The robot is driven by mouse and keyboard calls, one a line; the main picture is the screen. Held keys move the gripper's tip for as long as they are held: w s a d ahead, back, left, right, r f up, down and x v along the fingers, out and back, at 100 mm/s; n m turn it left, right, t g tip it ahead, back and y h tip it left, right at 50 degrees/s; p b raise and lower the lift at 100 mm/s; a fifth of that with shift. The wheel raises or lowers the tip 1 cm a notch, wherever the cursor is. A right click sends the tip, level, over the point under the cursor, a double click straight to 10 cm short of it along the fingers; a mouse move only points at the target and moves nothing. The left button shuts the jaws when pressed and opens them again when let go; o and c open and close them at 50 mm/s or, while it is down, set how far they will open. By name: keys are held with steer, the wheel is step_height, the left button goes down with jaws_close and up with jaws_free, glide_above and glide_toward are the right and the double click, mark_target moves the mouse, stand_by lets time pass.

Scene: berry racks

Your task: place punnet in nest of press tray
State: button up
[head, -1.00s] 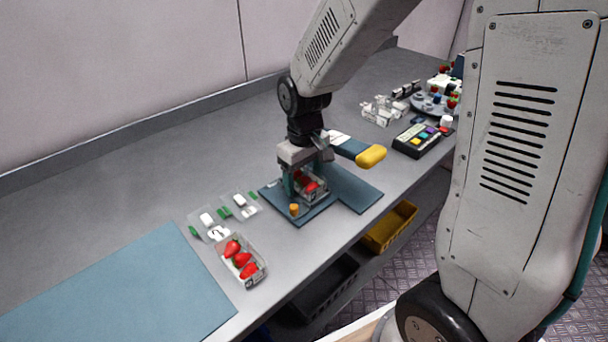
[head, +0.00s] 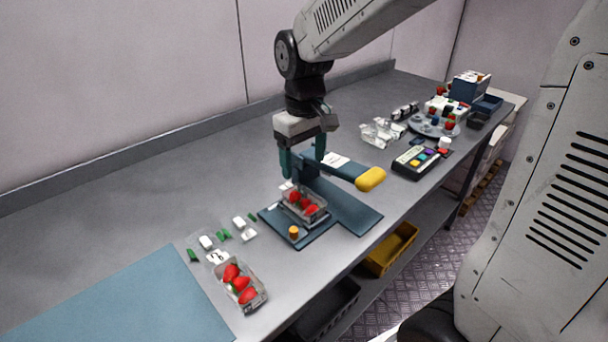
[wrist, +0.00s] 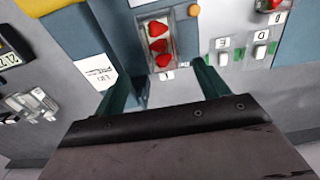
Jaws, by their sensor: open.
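A clear punnet of strawberries (head: 304,204) sits on the blue press tray (head: 324,234), beside the press post. The wrist view also shows this punnet (wrist: 158,44), upright and apart from the fingers. Whether it lies fully down in the nest is too small to tell. My gripper (head: 303,172) is open and empty above and slightly behind the punnet, its two green fingers pointing down. An orange knob (head: 293,232) is at the tray's front left.
A second strawberry punnet (head: 240,284) stands at the front left, near small green and white pieces (head: 222,233) and a blue mat (head: 120,300). A keypad device (head: 421,160) and clear parts (head: 382,132) are to the right. The back left counter is clear.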

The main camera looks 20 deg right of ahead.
steer(key=s+d+r+m, duration=0.1)
steer(key=s+r, duration=0.1)
steer(key=s, duration=0.9)
steer(key=s+d+r+m+t, duration=0.1)
steer(key=s+d+r+m, duration=0.1)
steer(key=s, duration=0.9)
steer(key=shift+r+m, duration=0.3)
steer(key=shift+r, duration=0.2)
